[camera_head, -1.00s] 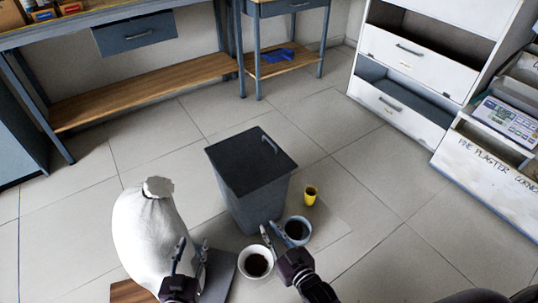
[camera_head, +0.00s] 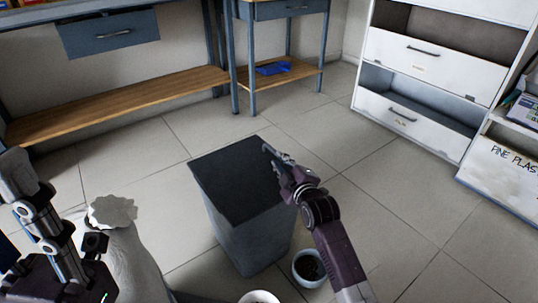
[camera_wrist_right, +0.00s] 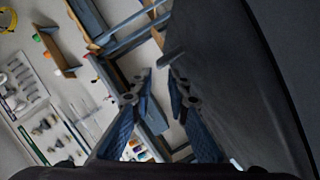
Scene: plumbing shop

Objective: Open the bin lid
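The grey bin (camera_head: 250,238) stands on the tiled floor, its dark lid (camera_head: 235,180) lying flat and shut on top. My right gripper (camera_head: 270,153) is at the lid's right far side, where it hides the handle in the head view. In the right wrist view, the two blue fingers (camera_wrist_right: 161,78) are apart with nothing visible between them. The lid handle (camera_wrist_right: 173,55) shows as a short dark bar just beyond the fingertips, and the lid (camera_wrist_right: 245,70) fills the right side. My left gripper (camera_head: 22,178) is raised at the left edge; its opening is unclear.
A white sack (camera_head: 130,255) stands left of the bin, close to my left arm. A bluish pot (camera_head: 308,265) and a white bowl (camera_head: 260,297) sit near the bin's base. A workbench shelf (camera_head: 120,105) and white drawers (camera_head: 430,60) stand behind.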

